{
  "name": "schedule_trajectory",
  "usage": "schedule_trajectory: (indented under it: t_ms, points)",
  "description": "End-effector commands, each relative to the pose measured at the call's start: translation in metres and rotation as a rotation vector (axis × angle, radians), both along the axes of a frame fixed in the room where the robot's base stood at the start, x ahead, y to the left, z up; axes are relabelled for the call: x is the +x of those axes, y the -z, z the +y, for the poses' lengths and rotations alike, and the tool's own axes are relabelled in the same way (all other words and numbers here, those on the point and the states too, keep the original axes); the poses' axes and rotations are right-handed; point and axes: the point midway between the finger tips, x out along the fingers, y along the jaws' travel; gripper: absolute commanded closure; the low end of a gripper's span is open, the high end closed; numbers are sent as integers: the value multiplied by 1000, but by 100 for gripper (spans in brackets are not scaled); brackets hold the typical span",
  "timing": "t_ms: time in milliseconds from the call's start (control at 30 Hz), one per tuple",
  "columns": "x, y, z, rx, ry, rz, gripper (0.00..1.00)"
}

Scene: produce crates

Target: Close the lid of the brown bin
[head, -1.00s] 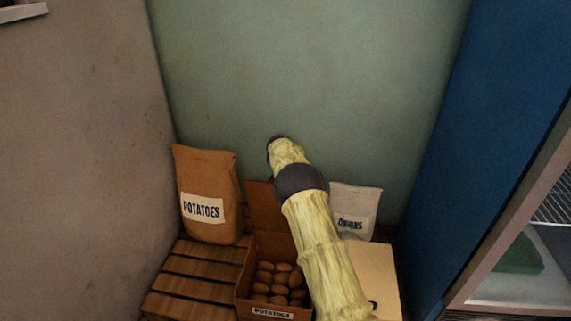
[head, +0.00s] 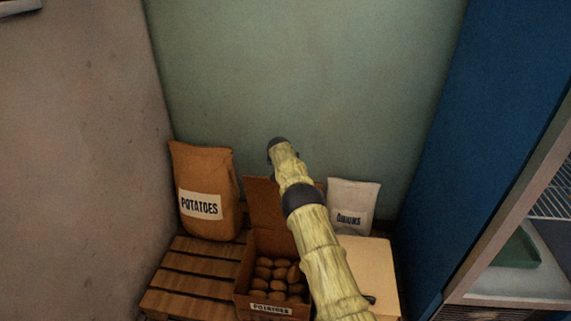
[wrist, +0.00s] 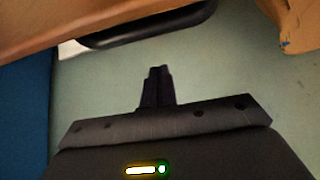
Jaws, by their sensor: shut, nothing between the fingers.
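The brown bin (head: 243,270) stands low in the head view, labelled POTATOES and holding several potatoes. Its brown lid (head: 264,203) stands open, raised at the back, partly hidden behind my arm. In the head view my arm reaches over the bin toward the back wall, and its far end hides my fingers. In the wrist view my gripper (wrist: 157,72) is shut and empty in front of the green wall. A brown panel with a dark rounded bar, seemingly the lid (wrist: 100,22), crosses the top of that view, apart from the fingertips.
A brown potato sack (head: 204,180) stands left of the bin by a slatted wooden crate (head: 195,275). A pale onion sack (head: 352,198) and a light box (head: 370,265) are on the right. A blue panel (head: 460,150) and shelving stand further right. The green wall (head: 290,70) closes the back.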

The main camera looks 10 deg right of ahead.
Motion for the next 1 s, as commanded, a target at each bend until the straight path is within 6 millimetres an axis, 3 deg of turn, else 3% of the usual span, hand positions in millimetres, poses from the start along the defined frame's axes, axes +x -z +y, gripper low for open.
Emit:
schedule_trajectory:
  t_ms: [1000]
  points:
    - [-33, 12, 11, 0, 0, -1, 100]
